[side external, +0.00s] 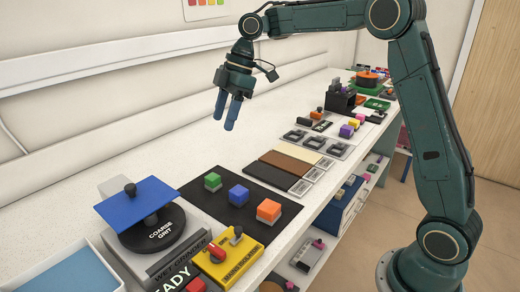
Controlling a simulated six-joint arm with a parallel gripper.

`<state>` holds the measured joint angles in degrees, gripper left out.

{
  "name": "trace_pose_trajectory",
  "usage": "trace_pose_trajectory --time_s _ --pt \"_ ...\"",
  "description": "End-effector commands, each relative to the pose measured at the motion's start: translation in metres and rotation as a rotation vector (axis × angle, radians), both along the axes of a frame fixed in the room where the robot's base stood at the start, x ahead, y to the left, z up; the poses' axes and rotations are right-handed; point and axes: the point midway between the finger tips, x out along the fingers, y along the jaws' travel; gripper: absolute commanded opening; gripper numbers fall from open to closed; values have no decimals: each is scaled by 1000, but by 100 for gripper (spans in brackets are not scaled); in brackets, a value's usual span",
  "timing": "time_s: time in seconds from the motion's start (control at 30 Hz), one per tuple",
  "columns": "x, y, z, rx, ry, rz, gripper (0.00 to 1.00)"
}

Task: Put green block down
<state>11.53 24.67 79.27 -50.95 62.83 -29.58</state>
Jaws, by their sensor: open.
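The green block (213,180) sits on the black mat (212,203), on a grey base, near the mat's far left side. My gripper (225,115) hangs above the bench, higher than the green block and clear of it. Its blue fingers point down, are open and hold nothing. A blue block (239,194) and an orange block (268,210) stand on the same mat to the right of the green block.
A wet grinder (152,228) with a blue plate (139,202) on top and a yellow control box (228,257) stand at the front left. Dark, brown and cream strips (289,164) lie beyond the mat. The white bench behind the mat (170,160) is clear.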

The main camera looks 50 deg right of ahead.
Motion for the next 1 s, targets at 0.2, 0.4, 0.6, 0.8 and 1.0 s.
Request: trace_pose_trajectory --time_s 0.2,0.4,0.6,0.8,1.0 --pt "-44 13 31 -4 -6 -181 53" --pt "-89 19 47 -2 -13 -350 53" --pt "-136 21 54 2 -26 -516 53" --pt "-184 17 51 12 -42 -684 53" --pt "-233 9 39 26 -64 -849 53"
